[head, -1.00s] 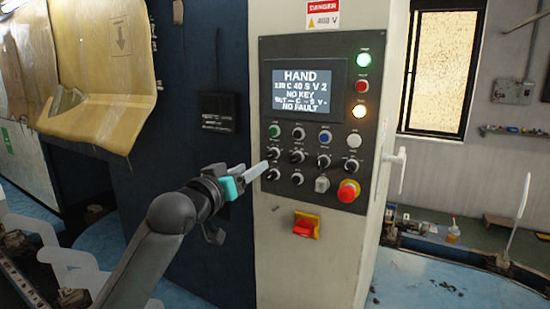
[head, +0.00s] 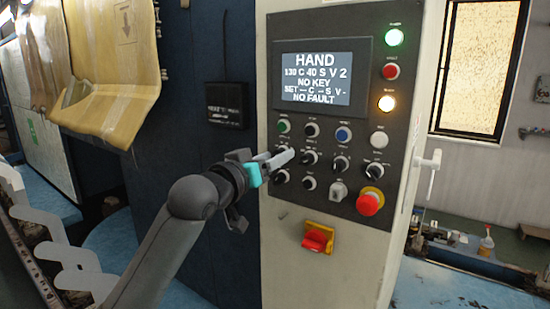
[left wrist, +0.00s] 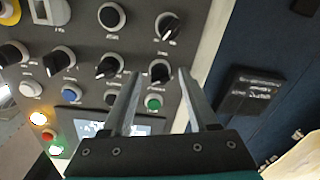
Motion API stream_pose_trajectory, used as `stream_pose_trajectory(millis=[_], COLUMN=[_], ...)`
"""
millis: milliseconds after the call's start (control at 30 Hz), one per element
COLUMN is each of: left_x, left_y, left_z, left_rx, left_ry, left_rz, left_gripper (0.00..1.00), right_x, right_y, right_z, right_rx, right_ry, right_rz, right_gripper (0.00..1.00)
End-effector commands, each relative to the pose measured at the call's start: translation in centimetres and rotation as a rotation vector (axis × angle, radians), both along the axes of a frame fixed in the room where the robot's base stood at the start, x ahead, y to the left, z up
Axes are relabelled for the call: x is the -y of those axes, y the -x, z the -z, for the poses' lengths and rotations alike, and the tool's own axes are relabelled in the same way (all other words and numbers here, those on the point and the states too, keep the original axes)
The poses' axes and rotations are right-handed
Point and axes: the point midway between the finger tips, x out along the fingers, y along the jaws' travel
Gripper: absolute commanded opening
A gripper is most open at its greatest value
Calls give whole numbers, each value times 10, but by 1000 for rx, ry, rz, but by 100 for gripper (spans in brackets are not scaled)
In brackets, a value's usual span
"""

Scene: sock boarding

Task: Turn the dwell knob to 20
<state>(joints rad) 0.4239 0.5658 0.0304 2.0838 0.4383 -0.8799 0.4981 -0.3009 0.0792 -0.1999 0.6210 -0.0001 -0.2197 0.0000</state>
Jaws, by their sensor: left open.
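The control panel (head: 330,110) carries several black knobs in rows under a lit screen (head: 313,78). The screen reads HAND, 130 C 40 S V 2, NO KEY, NO FAULT. My left gripper (head: 286,155) is open at the panel's left side. In the left wrist view its fingers (left wrist: 160,72) stand on either side of a black knob (left wrist: 159,72), the one below the green button (left wrist: 153,103). Contact cannot be told. The small labels are unreadable, so I cannot tell which knob is dwell. My right gripper is not in view.
A red emergency button (head: 370,202) sits at the panel's lower right. A red and yellow switch (head: 318,238) sticks out below. A dark box (head: 227,105) is on the blue wall to the left. Yellowish sheets (head: 115,90) hang at upper left.

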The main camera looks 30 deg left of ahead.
Motion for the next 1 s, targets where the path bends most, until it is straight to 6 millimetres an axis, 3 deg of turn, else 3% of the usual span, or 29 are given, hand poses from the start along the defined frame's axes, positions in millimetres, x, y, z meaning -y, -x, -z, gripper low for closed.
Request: stream_pose_trajectory(millis=[67,600,1000], left_x=[0,0,1], left_y=[0,0,0], left_z=[0,0,-1], left_rx=[0,0,-1], left_ry=[0,0,11], left_rz=[0,1,2], left_gripper=[59,0,0], right_x=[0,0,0], right_y=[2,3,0], right_z=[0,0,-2], right_rx=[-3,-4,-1], right_ry=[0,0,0], right_rz=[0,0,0], right_gripper=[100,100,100])
